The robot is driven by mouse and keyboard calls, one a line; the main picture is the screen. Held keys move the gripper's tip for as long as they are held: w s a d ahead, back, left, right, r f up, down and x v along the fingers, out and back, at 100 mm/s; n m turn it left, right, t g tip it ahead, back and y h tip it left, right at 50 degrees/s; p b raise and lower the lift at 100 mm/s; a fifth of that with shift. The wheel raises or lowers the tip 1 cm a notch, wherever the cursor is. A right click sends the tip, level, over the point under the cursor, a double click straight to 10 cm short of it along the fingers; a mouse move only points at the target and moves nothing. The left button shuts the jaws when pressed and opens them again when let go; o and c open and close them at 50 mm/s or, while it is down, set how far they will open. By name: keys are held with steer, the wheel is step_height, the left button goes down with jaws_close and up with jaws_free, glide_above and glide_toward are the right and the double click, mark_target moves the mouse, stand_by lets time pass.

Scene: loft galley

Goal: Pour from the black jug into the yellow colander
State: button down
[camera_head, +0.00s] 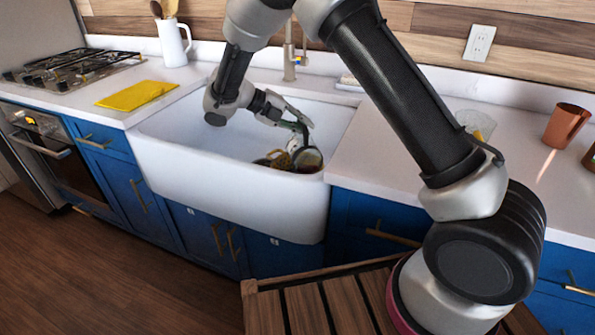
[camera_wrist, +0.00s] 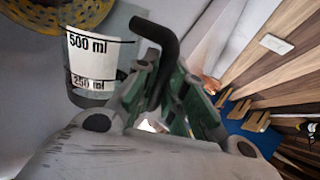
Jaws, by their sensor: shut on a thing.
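My gripper (camera_head: 299,128) reaches down into the white sink (camera_head: 180,130) and is shut on the black handle of the jug (camera_head: 307,159). In the wrist view the jug (camera_wrist: 95,68) has a clear-looking wall with 500 ml and 250 ml marks, and its dark handle rises between the fingers of my gripper (camera_wrist: 180,85). In the head view its round mouth shows, but its exact tilt is hard to tell. The yellow colander (camera_head: 281,160) is in the sink, just left of the jug and partly hidden. Its perforated rim (camera_wrist: 60,18) shows at the wrist view's top left.
The faucet (camera_head: 290,55) stands behind the sink, close to my arm. A yellow mat (camera_head: 137,95), a white pitcher (camera_head: 173,43) with utensils and a stove (camera_head: 72,68) are left. A clear container (camera_head: 476,123) and copper cup (camera_head: 566,126) are right. The sink's left side is clear.

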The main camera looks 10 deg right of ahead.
mark_target(305, 132)
steer(key=shift+w+r+n+g, duration=0.2)
steer(key=shift+w+n+g, duration=0.15)
steer(key=shift+w, duration=0.45)
steer(key=shift+w+r+n+g, duration=0.15)
steer(key=shift+w+n+g, duration=0.2)
steer(key=shift+w, duration=0.4)
steer(key=shift+w+a+n+g+p, duration=0.15)
steer(key=shift+w+n+g+p, duration=0.4)
steer(key=shift+w, duration=1.15)
